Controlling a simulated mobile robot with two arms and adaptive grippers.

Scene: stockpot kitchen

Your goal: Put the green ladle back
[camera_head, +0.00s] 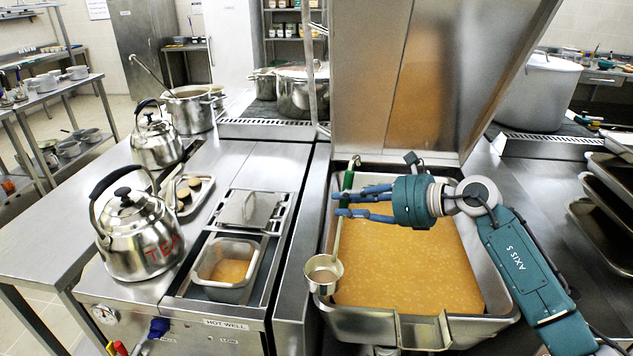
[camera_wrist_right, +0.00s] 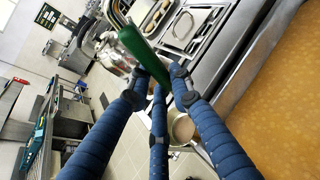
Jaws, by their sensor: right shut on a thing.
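The green ladle has a green handle (camera_head: 347,182) with a hooked top, a thin steel shaft and a round steel bowl (camera_head: 323,275). My right gripper (camera_head: 345,204) is shut on the ladle around its handle. The ladle hangs nearly upright, its bowl at the front left corner of the big steel pan (camera_head: 350,321). Whether the bowl touches the rim I cannot tell. In the right wrist view, the green handle (camera_wrist_right: 146,55) runs between my blue fingers (camera_wrist_right: 150,85) and the bowl (camera_wrist_right: 183,128) shows beyond them. My left gripper is out of view.
The pan holds orange-brown soup (camera_head: 410,265); its raised lid (camera_head: 400,80) stands behind. Left of it are a hot well with a small soup container (camera_head: 228,270), a lidded insert (camera_head: 247,209), a TEA kettle (camera_head: 140,240) and another kettle (camera_head: 155,140). Stacked trays (camera_head: 605,225) stand right.

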